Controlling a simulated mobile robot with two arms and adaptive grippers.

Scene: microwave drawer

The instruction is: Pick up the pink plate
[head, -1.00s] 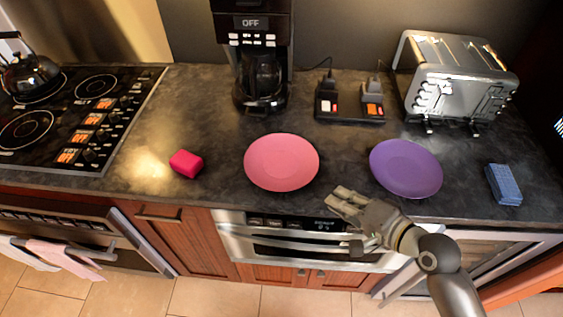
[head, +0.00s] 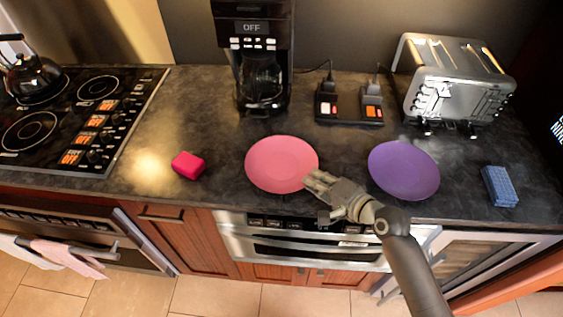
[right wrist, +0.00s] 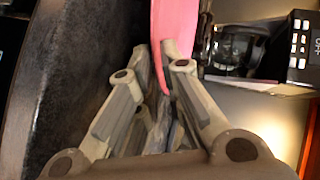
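The pink plate (head: 278,163) is on the dark counter near its front edge, in the middle of the head view. My right gripper (head: 309,181) is at the plate's front right rim. In the right wrist view the pink plate (right wrist: 184,22) runs down between the fingertips. The fingers of the right gripper (right wrist: 158,60) are close together with the rim between them, so they look shut on it. I cannot tell whether the plate is raised at all. My left gripper is not in view.
A purple plate (head: 404,170) lies just right of my right gripper, with a blue sponge (head: 499,186) farther right. A pink-red block (head: 188,165) is to the left. A coffee maker (head: 252,50), a power strip (head: 348,113) and a toaster (head: 455,85) stand behind.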

